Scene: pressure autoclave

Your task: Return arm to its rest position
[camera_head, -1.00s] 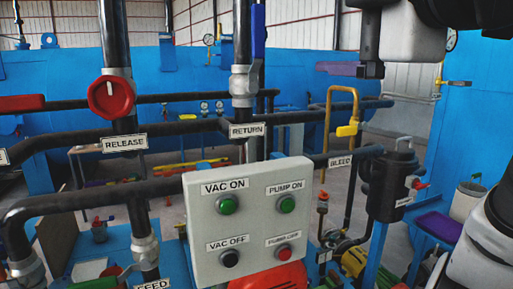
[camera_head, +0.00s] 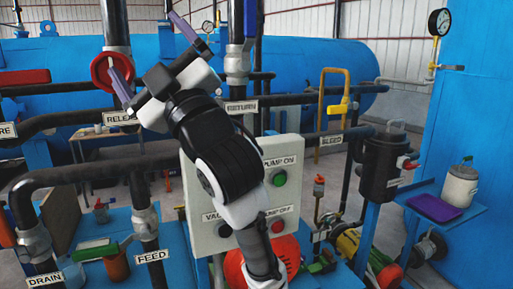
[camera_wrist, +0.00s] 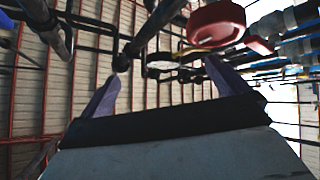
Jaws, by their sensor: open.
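My arm rises from the bottom of the head view, in front of the control panel (camera_head: 205,232). My gripper (camera_head: 142,40) is at the upper left, its two purple fingers spread wide with nothing between them. One finger overlaps the red RELEASE valve wheel (camera_head: 100,72) in the head view; I cannot tell whether they touch. In the wrist view my gripper (camera_wrist: 160,69) is also open and empty, pointing up at pipes and roof. A red wheel (camera_wrist: 215,24) shows there beyond the right finger. My arm hides much of the panel, including its upper left button.
A yellow bleed handle (camera_head: 338,106), a black cylinder (camera_head: 382,168) and a blue shelf (camera_head: 468,215) with a purple tray (camera_head: 434,208) are at the right. The space right of my arm is fairly open.

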